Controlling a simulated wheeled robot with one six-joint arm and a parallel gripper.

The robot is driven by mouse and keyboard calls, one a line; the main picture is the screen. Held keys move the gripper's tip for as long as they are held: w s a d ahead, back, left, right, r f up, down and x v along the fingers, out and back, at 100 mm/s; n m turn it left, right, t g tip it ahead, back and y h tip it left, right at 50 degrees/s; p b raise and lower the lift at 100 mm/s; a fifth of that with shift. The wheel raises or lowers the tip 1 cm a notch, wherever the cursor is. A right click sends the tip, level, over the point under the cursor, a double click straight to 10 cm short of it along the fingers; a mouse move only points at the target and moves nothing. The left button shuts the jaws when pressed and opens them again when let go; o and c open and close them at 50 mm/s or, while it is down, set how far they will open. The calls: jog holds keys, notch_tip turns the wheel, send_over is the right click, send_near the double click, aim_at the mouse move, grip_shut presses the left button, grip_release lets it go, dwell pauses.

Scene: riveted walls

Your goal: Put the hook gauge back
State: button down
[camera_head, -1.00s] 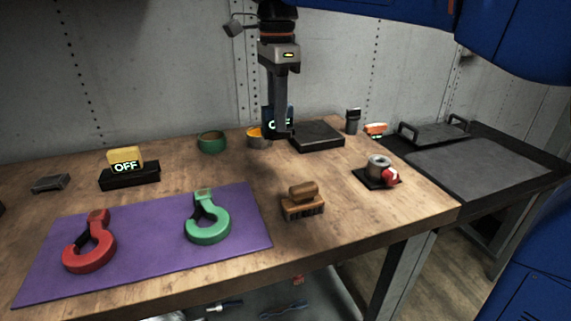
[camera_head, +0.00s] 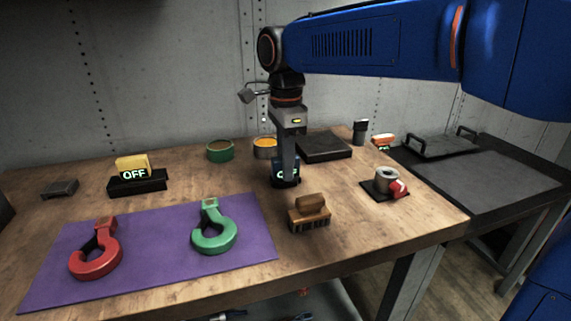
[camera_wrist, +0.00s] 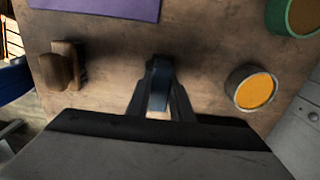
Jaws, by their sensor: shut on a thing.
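A small dark blue block with a lit green display (camera_head: 282,175), which I take for the hook gauge, is between the fingers of my gripper (camera_head: 288,160). The gripper points down and is shut on it. In the wrist view the blue block (camera_wrist: 159,88) shows between the fingertips. It is low over the wood; I cannot tell whether it touches. A red hook (camera_head: 96,262) and a green hook (camera_head: 215,238) lie on a purple mat (camera_head: 160,245). A yellow block reading OFF (camera_head: 133,165) sits on a black stand (camera_head: 138,184).
A wooden brush (camera_head: 310,213) stands just in front of the gripper. Behind are a green bowl (camera_head: 220,150), an orange-filled cup (camera_head: 265,148) and a black flat plate (camera_head: 325,146). A metal ring piece with a red part (camera_head: 387,182) lies to the right.

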jog(key=c, duration=1.6)
grip_release()
jog(key=shift+f, duration=0.1)
jog(key=shift+o, duration=0.2)
notch_tip(320, 180, up, 12)
